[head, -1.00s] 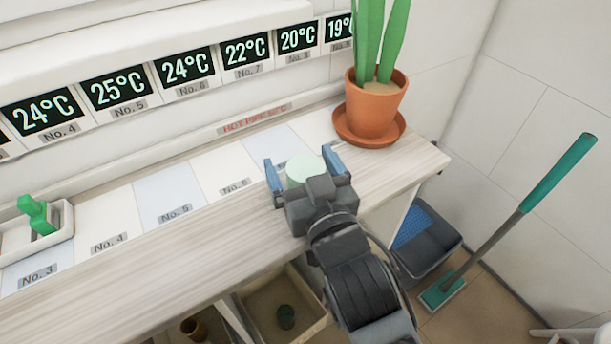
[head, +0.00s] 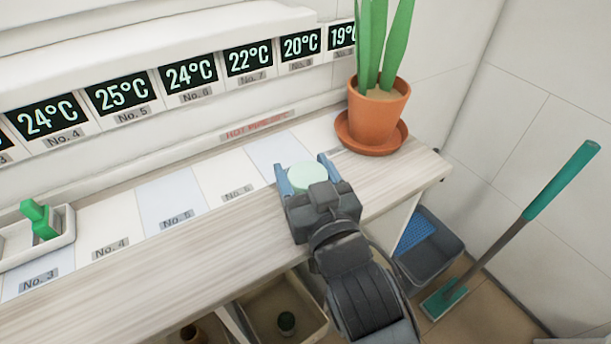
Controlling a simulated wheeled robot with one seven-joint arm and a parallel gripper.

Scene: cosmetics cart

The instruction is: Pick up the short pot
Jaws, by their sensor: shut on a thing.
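The short pot (head: 303,177) is pale mint green and round, seen from above on the right part of the wooden counter. My gripper (head: 305,174) is shut on it, with one blue finger against its left side and the other against its right side. The wrist hides the near side of the pot. I cannot tell whether its base touches the counter.
A terracotta plant pot (head: 377,112) on a saucer stands close behind to the right. A white tray (head: 62,240) with a green object (head: 40,220) is at the left. The counter (head: 190,262) between is clear. A grey bin (head: 432,262) and a green-handled mop (head: 520,228) are on the floor at right.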

